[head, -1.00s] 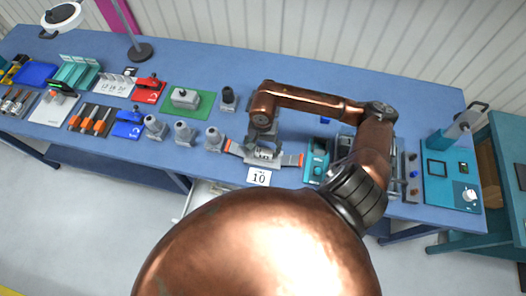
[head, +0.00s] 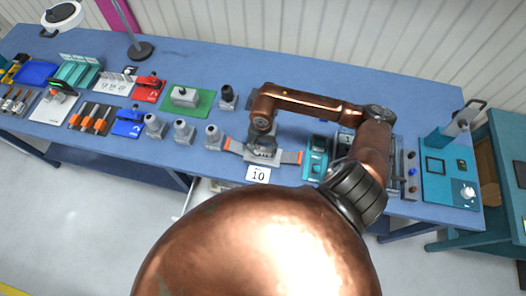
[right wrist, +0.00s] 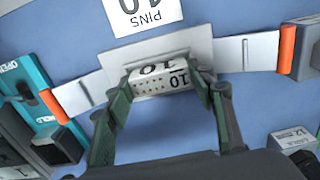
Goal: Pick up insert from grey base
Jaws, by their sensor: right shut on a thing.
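The insert (right wrist: 162,78) is a small white block marked 10 with rows of dots, seen in the right wrist view. It is at the grey base (right wrist: 140,54), a flat light-grey plate that also shows in the head view (head: 274,159). My right gripper (right wrist: 166,84) is shut on the insert, one dark green finger on each side. In the head view my right gripper (head: 263,145) points down over the base and mostly hides the insert. I cannot tell whether the insert is still touching the base. My left gripper is not in view.
Silver straps with orange ends (right wrist: 248,52) extend from both sides of the base. A white "10 PINS" card (head: 258,174) lies at its front. A teal fixture (head: 315,160) stands close right, and grey cylinders (head: 214,137) stand left.

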